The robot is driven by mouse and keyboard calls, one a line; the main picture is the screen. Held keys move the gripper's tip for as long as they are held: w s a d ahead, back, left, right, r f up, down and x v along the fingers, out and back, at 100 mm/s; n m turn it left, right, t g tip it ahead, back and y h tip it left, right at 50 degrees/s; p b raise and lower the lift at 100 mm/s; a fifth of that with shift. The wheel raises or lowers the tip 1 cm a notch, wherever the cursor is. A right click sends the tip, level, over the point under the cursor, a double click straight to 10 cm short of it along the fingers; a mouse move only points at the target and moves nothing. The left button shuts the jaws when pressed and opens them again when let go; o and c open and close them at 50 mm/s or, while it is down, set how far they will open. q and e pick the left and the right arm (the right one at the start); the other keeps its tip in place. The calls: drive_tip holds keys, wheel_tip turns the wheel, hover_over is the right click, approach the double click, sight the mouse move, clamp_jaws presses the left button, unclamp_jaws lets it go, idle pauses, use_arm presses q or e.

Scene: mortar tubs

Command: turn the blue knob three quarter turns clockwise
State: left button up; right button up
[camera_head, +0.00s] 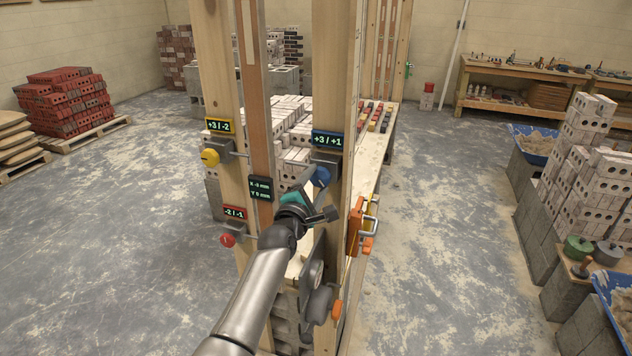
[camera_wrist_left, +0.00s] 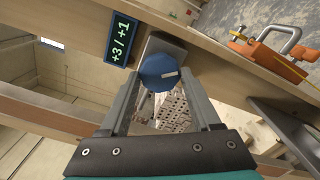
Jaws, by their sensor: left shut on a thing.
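The blue knob (camera_head: 321,175) sits on a bracket on the right wooden post, below a display (camera_head: 328,139) reading +3 / +1. In the left wrist view the round blue knob (camera_wrist_left: 157,72) shows a pale mark pointing right, and the same display (camera_wrist_left: 121,39) is beside it. My left gripper (camera_head: 312,188) reaches the knob from below and in front. In the wrist view its two fingers (camera_wrist_left: 162,78) are on either side of the knob, shut on it. My right gripper is not in view.
A yellow knob (camera_head: 210,157) reads +3 / -2 and a red knob (camera_head: 228,240) reads -2 / -1 on the left post (camera_head: 218,60). A small display (camera_head: 260,188) gives X and Y in mm. An orange clamp (camera_head: 357,225) sticks out on the right post.

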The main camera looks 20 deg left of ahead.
use_arm(q)
drive_tip(key=m+p, duration=0.1)
drive_tip(key=m, duration=0.4)
drive_tip(key=shift+m, duration=0.4)
drive_tip(key=m, duration=0.5)
drive_tip(key=shift+p, duration=0.35)
drive_tip(key=m, duration=0.5)
drive_tip(key=shift+m+p, duration=0.35)
drive_tip(key=shift+m, duration=0.05)
drive_tip(key=m, duration=1)
drive_tip(key=shift+m, duration=0.4)
drive_tip(key=m+b, duration=0.1)
drive_tip(key=m, duration=0.4)
drive_tip(key=m+b, duration=0.1)
drive_tip(key=m, duration=0.5)
drive_tip(key=shift+d, duration=0.1)
drive_tip(key=m, duration=0.4)
drive_tip(key=shift+m+b, duration=0.3)
drive_tip(key=shift+m, duration=0.1)
